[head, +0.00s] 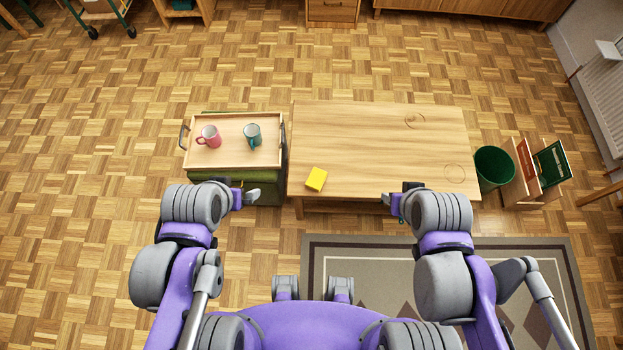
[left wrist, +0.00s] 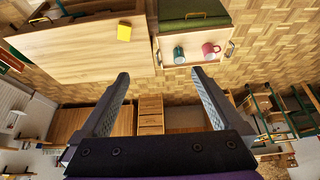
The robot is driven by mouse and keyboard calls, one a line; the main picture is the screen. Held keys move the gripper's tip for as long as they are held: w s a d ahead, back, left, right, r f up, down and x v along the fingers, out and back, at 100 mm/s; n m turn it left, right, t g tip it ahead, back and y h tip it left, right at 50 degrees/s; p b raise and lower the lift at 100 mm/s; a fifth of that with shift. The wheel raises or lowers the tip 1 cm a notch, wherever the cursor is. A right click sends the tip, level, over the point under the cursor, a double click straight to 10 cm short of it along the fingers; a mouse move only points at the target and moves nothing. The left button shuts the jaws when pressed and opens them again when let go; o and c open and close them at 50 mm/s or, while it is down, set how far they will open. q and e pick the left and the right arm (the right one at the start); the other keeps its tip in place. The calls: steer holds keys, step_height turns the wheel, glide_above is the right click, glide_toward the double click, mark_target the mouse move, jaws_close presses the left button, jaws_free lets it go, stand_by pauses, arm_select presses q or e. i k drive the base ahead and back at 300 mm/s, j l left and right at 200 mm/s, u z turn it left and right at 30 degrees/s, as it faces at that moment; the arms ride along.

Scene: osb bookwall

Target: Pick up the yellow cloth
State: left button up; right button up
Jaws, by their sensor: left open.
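The yellow cloth (head: 316,179) is a small folded square lying flat near the front left corner of the wooden table (head: 380,140). It also shows in the left wrist view (left wrist: 124,32), on the table top. My left gripper (head: 256,193) is in front of the tray, left of the cloth and apart from it. In the left wrist view its two fingers (left wrist: 160,85) are spread with nothing between them. My right gripper (head: 388,201) is by the table's front edge, right of the cloth; its fingers are too small and partly hidden to judge.
A wooden tray (head: 190,158) with a pink mug (head: 209,137) and a teal mug (head: 253,136) sits on a green seat (head: 240,189) left of the table. A green bin (head: 494,168) stands at the table's right. Most of the table top is clear.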

mark_target(315, 180)
steer(key=l+u, duration=0.15)
steer(key=l, duration=0.25)
steer(key=i+l+u, duration=0.2)
steer(key=l, duration=0.15)
steer(key=k+u, duration=0.1)
steer(key=u, duration=1.2)
